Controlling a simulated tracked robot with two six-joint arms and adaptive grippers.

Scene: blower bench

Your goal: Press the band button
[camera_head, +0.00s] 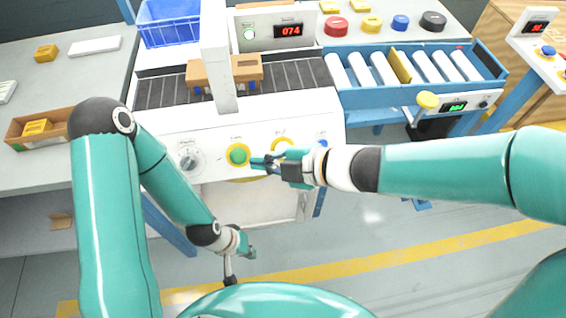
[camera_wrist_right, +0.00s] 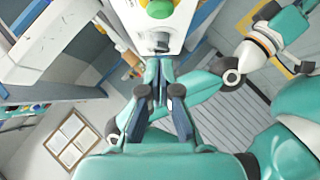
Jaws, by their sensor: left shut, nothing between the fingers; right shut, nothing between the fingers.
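The white machine's front panel (camera_head: 215,172) carries a round green button (camera_head: 237,155) in a yellow ring, with a yellow-ringed button (camera_head: 282,146) and a blue button (camera_head: 322,144) to its right. The labels are too small to read, so I cannot tell which is the band button. My right gripper (camera_head: 257,163) is shut and empty, its tips just right of the green button; contact cannot be told. In the right wrist view the green button (camera_wrist_right: 159,9) shows above the fingertips (camera_wrist_right: 160,62). My left gripper (camera_head: 230,278) is shut and empty, low before the machine.
A grey knob (camera_head: 189,158) sits left of the buttons. A white post (camera_head: 217,60) stands before the dark belt (camera_head: 160,92) and a brown box (camera_head: 246,68). A blue roller conveyor (camera_head: 420,95) stands at right.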

